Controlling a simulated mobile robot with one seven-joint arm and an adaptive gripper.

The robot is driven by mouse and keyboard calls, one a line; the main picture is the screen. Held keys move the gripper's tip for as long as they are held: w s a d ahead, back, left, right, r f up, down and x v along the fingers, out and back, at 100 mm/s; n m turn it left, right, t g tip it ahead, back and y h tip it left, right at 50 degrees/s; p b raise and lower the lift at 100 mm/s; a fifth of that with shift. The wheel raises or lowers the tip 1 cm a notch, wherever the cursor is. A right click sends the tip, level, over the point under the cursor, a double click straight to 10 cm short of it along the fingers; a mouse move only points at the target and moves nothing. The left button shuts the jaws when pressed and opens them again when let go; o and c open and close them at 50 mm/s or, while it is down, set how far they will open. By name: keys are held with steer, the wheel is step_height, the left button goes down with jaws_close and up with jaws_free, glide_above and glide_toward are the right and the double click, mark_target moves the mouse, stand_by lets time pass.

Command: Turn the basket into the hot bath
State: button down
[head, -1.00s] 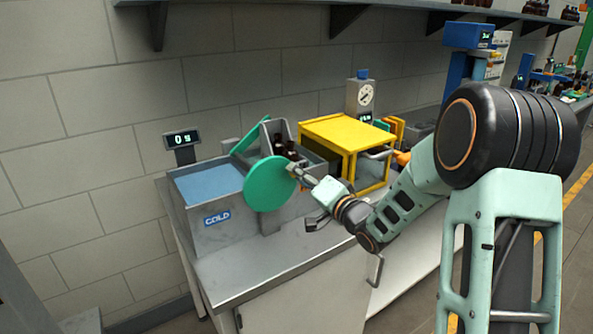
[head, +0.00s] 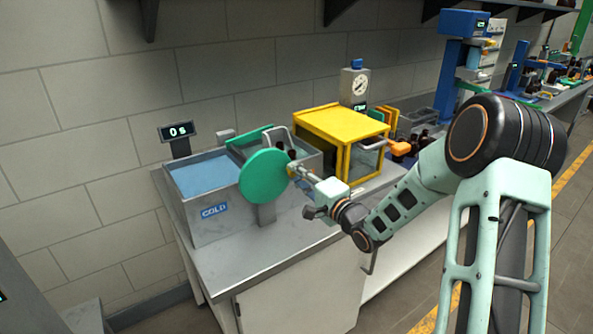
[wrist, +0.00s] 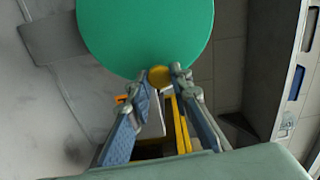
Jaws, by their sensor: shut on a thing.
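A round green disc (head: 263,177) stands upright at the front of the grey bath unit; it fills the top of the wrist view (wrist: 145,35). My gripper (head: 292,171) is shut on a small yellow knob (wrist: 159,77) at the disc's edge, between both fingertips in the wrist view. The cold bath (head: 205,177), with blue water and a COLD label, is left of the disc. A second grey tank (head: 309,161) is to its right and partly hidden. A dark bottle (head: 291,154) and a grey loop (head: 281,131) of the basket show there. The rest of the basket is hidden.
A yellow-framed box (head: 340,128) stands close to the right of the tanks, beside my arm. A display (head: 179,132) reading 0 s is behind the cold bath. A dial timer (head: 356,84) stands behind the box. The counter's front left (head: 235,265) is clear.

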steer(key=shift+f+m+p, duration=0.3)
steer(key=shift+f+m, duration=0.4)
steer(key=shift+m, duration=0.3)
steer(key=shift+f, duration=0.1)
steer(key=c, duration=1.8)
jaws_free()
steer(key=shift+o, duration=0.2)
steer(key=v, duration=1.2)
